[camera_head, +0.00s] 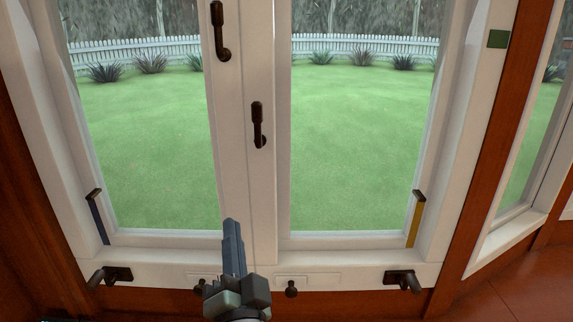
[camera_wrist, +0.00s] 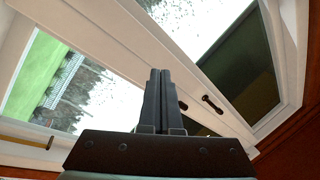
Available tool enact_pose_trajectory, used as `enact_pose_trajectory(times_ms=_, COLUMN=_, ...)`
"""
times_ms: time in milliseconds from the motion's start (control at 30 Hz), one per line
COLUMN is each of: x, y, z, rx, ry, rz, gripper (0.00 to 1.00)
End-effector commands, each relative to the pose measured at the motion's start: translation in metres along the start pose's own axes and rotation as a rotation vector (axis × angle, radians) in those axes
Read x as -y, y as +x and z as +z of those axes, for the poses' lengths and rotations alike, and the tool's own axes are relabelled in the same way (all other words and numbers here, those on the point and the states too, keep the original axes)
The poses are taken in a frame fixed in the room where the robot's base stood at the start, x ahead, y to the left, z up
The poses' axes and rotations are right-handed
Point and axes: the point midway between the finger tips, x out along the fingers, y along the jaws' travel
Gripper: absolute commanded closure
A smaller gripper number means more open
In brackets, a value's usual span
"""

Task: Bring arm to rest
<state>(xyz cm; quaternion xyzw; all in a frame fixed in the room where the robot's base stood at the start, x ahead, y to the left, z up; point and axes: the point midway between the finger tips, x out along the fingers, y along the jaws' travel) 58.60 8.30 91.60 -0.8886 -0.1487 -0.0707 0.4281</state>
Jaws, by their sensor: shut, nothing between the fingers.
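My gripper (camera_head: 233,228) is in front of the lower middle of a white window in the head view, near the bottom of the centre post. It also shows in the wrist view (camera_wrist: 160,72), where its two dark fingers are together and point up toward the window frame. It is shut and empty. I cannot tell from these frames how far its tips are from the window. Most of my arm is out of the head view, below the gripper.
The double window (camera_head: 262,200) has dark handles on its centre post (camera_head: 258,125) and dark levers (camera_head: 405,280) at both lower corners. Dark knobs (camera_head: 291,289) sit below the sill. Red-brown wood (camera_head: 500,110) borders it. Bare floor (camera_head: 510,285) shows at lower right.

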Motion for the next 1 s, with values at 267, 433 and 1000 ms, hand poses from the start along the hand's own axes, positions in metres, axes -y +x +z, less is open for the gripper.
enact_pose_trajectory(times_ms=267, x=0.143, y=-0.011, z=-0.163, rx=-0.319, ry=-0.556, rz=-0.12, gripper=1.0)
enact_pose_trajectory(times_ms=433, x=0.214, y=-0.059, z=-0.242, rx=-0.545, ry=-0.864, rz=-0.095, gripper=1.0)
enact_pose_trajectory(times_ms=1000, x=0.357, y=-0.033, z=-0.366, rx=-0.604, ry=-0.956, rz=-0.068, gripper=1.0)
